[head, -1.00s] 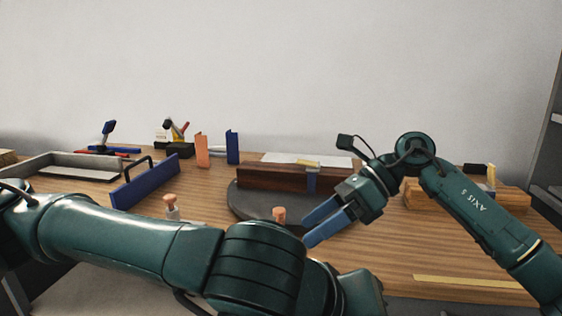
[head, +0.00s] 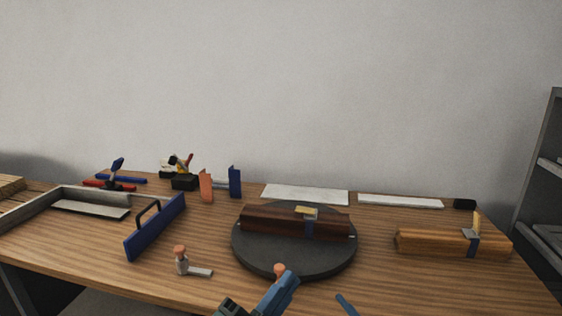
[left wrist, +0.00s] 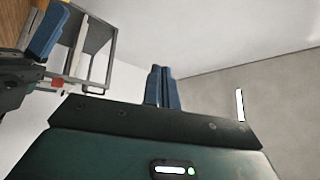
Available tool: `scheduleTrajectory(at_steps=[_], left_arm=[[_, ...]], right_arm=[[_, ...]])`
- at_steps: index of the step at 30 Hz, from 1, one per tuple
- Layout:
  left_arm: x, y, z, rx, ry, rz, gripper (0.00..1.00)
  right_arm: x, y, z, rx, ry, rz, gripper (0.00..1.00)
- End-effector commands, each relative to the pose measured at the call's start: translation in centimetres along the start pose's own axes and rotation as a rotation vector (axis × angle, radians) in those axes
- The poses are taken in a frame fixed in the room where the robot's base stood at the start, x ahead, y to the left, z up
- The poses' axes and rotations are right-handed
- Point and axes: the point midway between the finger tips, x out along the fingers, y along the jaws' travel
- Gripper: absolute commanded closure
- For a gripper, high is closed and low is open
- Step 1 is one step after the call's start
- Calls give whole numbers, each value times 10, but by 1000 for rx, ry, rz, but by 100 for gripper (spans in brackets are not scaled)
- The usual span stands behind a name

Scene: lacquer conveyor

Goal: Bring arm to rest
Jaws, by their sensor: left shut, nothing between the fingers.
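My left gripper (head: 291,279) shows at the bottom of the head view, its blue fingers in front of the turntable's near edge. In the left wrist view its two blue fingers (left wrist: 163,87) lie side by side, shut and empty, with a bare wall behind them. A single blue fingertip (head: 346,305), apparently of my right gripper, shows at the bottom edge of the head view. A blue finger of it also shows at the upper left of the left wrist view (left wrist: 46,32). Its opening cannot be told.
A dark round turntable (head: 262,262) bears a dark wooden block (head: 270,221). A lighter wooden block (head: 425,243) lies right, a blue handled board (head: 150,232) left. A small peg-topped tool (head: 182,262) lies near the front edge. A grey tray (head: 38,207) stands far left.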

Motion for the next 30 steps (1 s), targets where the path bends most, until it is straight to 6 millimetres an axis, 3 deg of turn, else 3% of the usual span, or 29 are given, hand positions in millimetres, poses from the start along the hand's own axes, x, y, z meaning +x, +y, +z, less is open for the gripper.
scheduleTrajectory(at_steps=[3,6,9,12,15,19,30], left_arm=[[-55,28,57,-338,-342,89,100],[-118,58,88,-591,-610,132,100],[-179,83,100,-788,-834,155,100],[-228,100,101,-927,-999,162,100],[-258,109,99,-1009,-1102,162,100],[-274,114,97,-1051,-1153,161,100],[-275,115,97,-1051,-1153,161,100]], right_arm=[[-46,-11,20,225,-254,-5,11],[-89,-27,36,392,-451,-11,11],[-128,-42,44,526,-611,-18,11],[-159,-54,46,622,-729,-24,11],[-178,-62,47,679,-800,-28,11],[-188,-67,47,709,-837,-31,11],[-188,-68,48,708,-837,-31,11]])
